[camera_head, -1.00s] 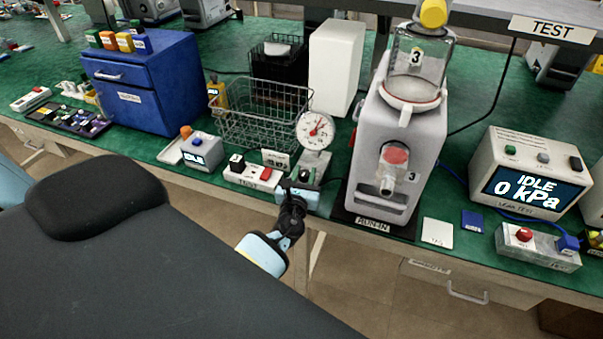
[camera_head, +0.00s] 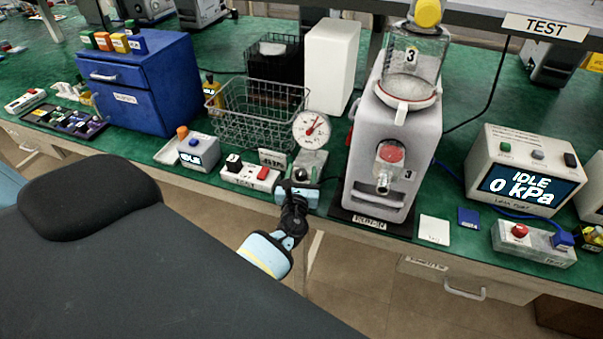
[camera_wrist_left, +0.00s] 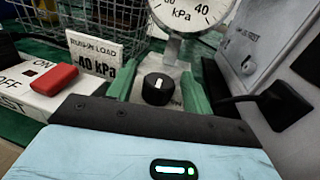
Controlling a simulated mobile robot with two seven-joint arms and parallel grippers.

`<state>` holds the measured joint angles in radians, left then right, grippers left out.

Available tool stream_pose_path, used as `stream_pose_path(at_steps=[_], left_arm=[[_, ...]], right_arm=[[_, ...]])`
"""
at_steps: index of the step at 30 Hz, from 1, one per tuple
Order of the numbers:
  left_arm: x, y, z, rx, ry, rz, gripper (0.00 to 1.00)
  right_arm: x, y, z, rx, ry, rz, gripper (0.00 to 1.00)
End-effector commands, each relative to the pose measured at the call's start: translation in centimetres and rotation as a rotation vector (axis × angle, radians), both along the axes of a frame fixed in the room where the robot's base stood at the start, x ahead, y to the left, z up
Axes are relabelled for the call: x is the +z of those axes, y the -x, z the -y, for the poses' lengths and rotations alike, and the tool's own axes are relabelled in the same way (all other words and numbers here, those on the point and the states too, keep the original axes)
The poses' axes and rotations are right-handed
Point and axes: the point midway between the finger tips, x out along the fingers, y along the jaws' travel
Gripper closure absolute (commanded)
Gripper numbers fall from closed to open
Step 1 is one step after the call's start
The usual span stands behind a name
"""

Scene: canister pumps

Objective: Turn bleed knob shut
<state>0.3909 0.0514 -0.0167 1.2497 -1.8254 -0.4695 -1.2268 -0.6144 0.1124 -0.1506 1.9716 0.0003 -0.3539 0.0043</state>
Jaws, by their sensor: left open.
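The bleed knob (camera_wrist_left: 158,88) is black and round with a white pointer line. It sits on the pale base below the dial gauge in the left wrist view. The gauge (camera_head: 311,130) has a white face and red needle, and its lower edge also shows in the left wrist view (camera_wrist_left: 188,14). My left gripper (camera_head: 301,180) is at the bench's front edge before the gauge base. In the wrist view its green fingers (camera_wrist_left: 157,92) are open, one on each side of the knob, with gaps visible. In the head view the gripper largely hides the knob.
A switch strip with a red rocker (camera_head: 263,172) lies left of the gripper. The grey pump (camera_head: 384,152) stands close on the right. A wire basket (camera_head: 235,122) is behind. A "40 kPa" card (camera_wrist_left: 97,58) stands beside the knob.

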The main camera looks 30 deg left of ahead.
Motion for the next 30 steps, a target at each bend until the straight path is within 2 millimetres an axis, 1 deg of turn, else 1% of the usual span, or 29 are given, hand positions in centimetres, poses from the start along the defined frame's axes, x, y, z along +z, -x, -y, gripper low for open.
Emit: stream_pose_path(at_steps=[5,8,15,21,24,30], left_arm=[[0.0,0.2,0.1,0.000,0.000,-0.001,0.49],[-0.1,1.1,0.5,-0.001,0.000,-0.001,0.49],[0.0,4.4,2.1,-0.001,0.002,0.000,0.49],[-0.1,6.5,3.1,-0.001,0.001,0.000,0.49],[0.0,6.9,3.3,0.000,0.001,0.000,0.49],[0.0,7.1,3.4,0.000,0.000,0.000,0.49]], right_arm=[[0.1,-0.1,0.0,0.000,0.000,0.001,0.64],[0.2,-0.2,0.0,0.001,0.000,0.005,0.64],[0.5,-0.5,0.3,0.008,0.007,0.014,0.64],[0.4,-0.4,0.4,0.012,0.011,0.012,0.64],[0.4,-0.3,0.4,0.012,0.011,0.012,0.64],[0.4,-0.3,0.3,0.010,0.009,0.011,0.64]])
